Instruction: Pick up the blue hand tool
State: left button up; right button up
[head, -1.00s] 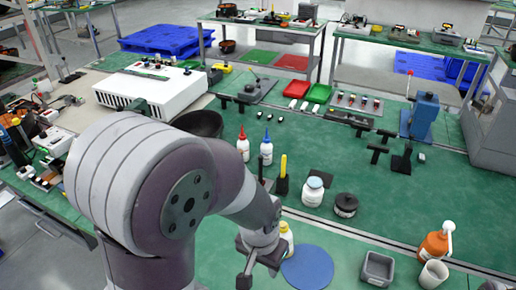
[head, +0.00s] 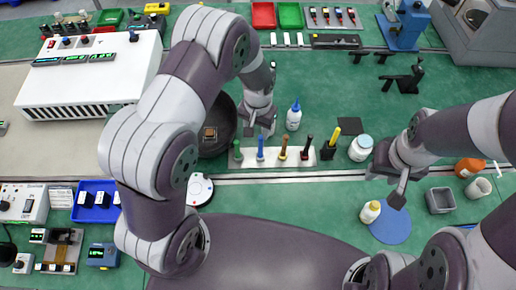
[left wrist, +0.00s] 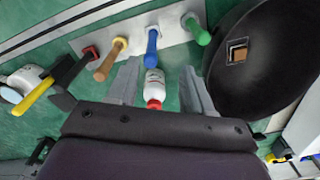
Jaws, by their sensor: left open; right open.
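The blue hand tool (head: 261,147) stands in a white rack strip (head: 272,164) between a green-handled tool (head: 237,150) and a brown-handled one (head: 283,150). In the left wrist view its blue handle (left wrist: 152,45) shows beyond the fingertips, roughly in line with the gap between them. My left gripper (head: 260,125) is open and empty, just behind the rack in the head view. In the left wrist view, a white bottle with a red cap (left wrist: 154,88) shows between the open fingers (left wrist: 160,78). My right gripper (head: 385,186) is open at the right, away from the rack.
A dark round pan (head: 216,130) lies left of the rack. A blue-capped bottle (head: 294,116), a yellow-handled tool in a black holder (head: 330,143) and a white jar (head: 361,148) stand to the right. A white instrument box (head: 90,75) fills the back left.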

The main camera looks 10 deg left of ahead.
aim_at(260, 144)
pick_arm(q)
jog(key=f, duration=0.2)
jog(key=d+f+p, duration=0.1)
jog(key=shift+w+d+f, duration=0.15)
jog(key=shift+d+f, duration=0.05)
jog(key=shift+f, duration=0.15)
jog(key=f+p, duration=0.2)
jog(key=f, duration=0.2)
jog(key=shift+a+f, duration=0.2)
jog(key=shift+f, duration=0.35)
jog(key=shift+d, duration=0.1)
jog(key=c, duration=0.9)
grip_shut()
pick_arm(e)
jog(key=r, duration=0.1)
jog(key=d+r, duration=0.1)
jog(key=r, duration=0.1)
jog(key=shift+w+r, duration=0.1)
jog(key=shift+r, duration=0.05)
